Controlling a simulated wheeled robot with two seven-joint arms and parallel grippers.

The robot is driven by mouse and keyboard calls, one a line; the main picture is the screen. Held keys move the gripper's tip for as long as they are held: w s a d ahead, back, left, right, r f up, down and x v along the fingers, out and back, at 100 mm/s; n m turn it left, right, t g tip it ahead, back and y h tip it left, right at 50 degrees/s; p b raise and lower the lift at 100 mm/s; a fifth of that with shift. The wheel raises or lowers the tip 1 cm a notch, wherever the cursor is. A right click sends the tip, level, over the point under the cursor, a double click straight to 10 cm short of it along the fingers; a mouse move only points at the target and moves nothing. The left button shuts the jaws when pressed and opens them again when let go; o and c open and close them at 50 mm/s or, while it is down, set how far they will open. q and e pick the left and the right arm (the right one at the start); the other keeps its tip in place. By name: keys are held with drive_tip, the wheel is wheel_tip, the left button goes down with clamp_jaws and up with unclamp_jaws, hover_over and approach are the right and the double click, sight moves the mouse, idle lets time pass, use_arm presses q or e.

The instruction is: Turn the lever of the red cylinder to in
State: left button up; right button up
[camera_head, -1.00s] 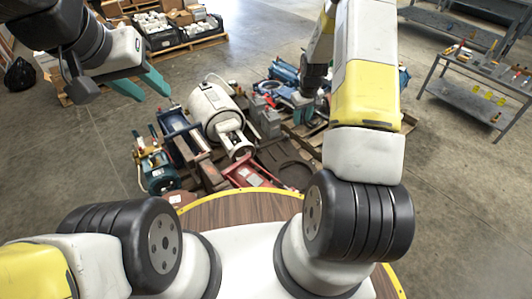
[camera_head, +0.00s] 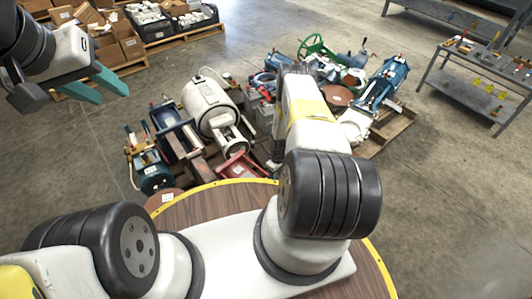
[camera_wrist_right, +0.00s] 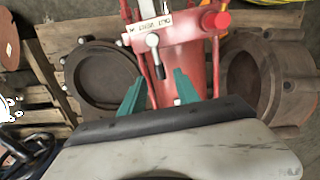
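The red cylinder (camera_wrist_right: 183,55) lies between the open fingers and the top of the right wrist view; in the head view its red end (camera_head: 240,168) shows on the pallet, partly hidden by other goods. A lever (camera_wrist_right: 154,48) with a light round knob sits below a white label plate (camera_wrist_right: 148,26) with upside-down lettering. The lever points down the picture, slightly right. My right gripper (camera_wrist_right: 157,92) is open, its teal fingers apart below the lever, nothing between them touching visibly. In the head view my arm hides it. My left gripper (camera_head: 94,86) is open and empty, upper left.
A white tank (camera_head: 208,108) and a blue machine (camera_head: 170,122) crowd the pallet left of the red cylinder. Rusty round flanges (camera_wrist_right: 98,75) flank it. A green handwheel (camera_head: 315,47) and blue pumps (camera_head: 388,82) stand behind. A grey workbench (camera_head: 470,85) is far right.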

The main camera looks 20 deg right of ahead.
drive_tip(key=shift+f, duration=1.7)
clamp_jaws()
